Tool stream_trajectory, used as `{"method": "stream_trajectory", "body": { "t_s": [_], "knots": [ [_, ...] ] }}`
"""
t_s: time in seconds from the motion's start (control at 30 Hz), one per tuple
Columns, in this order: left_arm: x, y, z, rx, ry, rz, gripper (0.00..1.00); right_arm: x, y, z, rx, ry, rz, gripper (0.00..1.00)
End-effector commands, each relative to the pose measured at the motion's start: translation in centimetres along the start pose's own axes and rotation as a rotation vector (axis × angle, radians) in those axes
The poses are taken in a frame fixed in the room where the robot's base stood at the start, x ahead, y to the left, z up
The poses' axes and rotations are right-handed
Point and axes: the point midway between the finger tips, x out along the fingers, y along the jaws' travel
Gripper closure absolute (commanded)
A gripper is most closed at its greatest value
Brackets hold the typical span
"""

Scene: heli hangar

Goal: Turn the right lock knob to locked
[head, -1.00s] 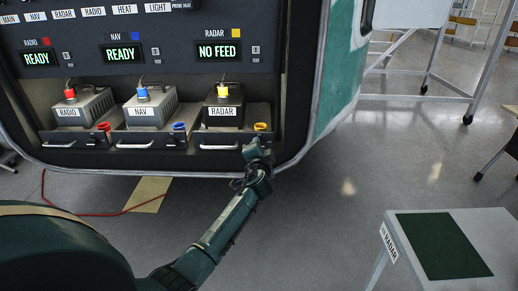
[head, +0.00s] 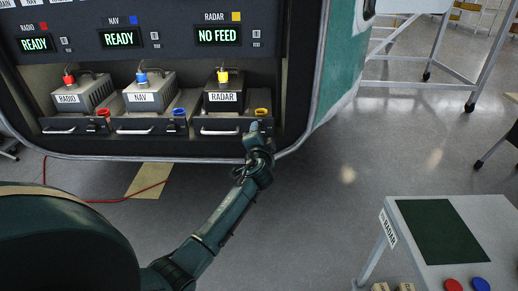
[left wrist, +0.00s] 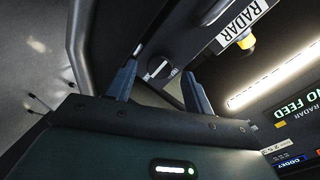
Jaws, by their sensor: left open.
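The RADAR unit (head: 223,98) sits in the right bay of the rack, its label also in the left wrist view (left wrist: 243,24). A yellow ring-shaped fitting (head: 262,112) is on the bay's front panel, right of the white handle (head: 219,132). My left gripper (head: 256,130) is in front of the panel's right end, just below that fitting. In the left wrist view my left gripper (left wrist: 158,84) is open. A small pale-marked part (left wrist: 155,69) on a dark surface shows between its fingers; I cannot tell whether it is the lock knob or whether it is touched. My right gripper is not in view.
RADIO (head: 80,94) and NAV (head: 150,92) units fill the other bays. The radar display (head: 218,36) reads NO FEED; the other two read READY. A white table (head: 480,215) with a green mat (head: 440,231) stands at lower right. Floor between is clear.

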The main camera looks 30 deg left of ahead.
Motion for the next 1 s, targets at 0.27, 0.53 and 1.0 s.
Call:
{"method": "stream_trajectory", "body": {
  "t_s": [0.27,0.53,1.0],
  "knots": [
    [-5.9,0.2,0.0,-0.002,0.002,0.003,0.48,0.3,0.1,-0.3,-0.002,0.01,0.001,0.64],
    [-10.4,0.1,0.0,-0.002,0.001,0.003,0.48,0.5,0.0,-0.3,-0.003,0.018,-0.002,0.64],
    [-11.5,0.0,0.0,0.0,-0.001,0.001,0.48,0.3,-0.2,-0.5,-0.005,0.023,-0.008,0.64]
  ]
}}
